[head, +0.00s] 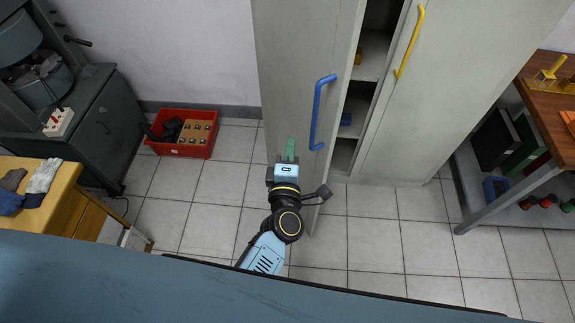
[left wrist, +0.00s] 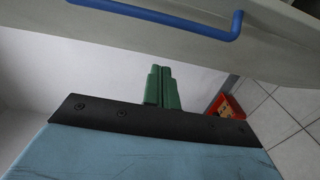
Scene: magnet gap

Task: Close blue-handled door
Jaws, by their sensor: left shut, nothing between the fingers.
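The blue-handled door (head: 290,60) is the left leaf of a tall grey cabinet and stands open; shelves show in the gap between it and the yellow-handled door (head: 450,80). Its blue handle (head: 318,112) is an upright bar near the door's edge. The handle also shows along the top of the left wrist view (left wrist: 190,25). My left gripper (head: 290,150), with green fingers, is shut and empty. In the head view it overlaps the lower part of the door, left of the handle; I cannot tell whether it touches. The fingers also show in the left wrist view (left wrist: 162,88). My right gripper is not seen.
A red crate (head: 184,150) with parts stands on the floor by the wall. A wooden table (head: 62,215) with gloves is at left, a grey machine stand (head: 105,125) behind it. A wooden-topped bench (head: 555,120) is at right. Tiled floor before the cabinet is clear.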

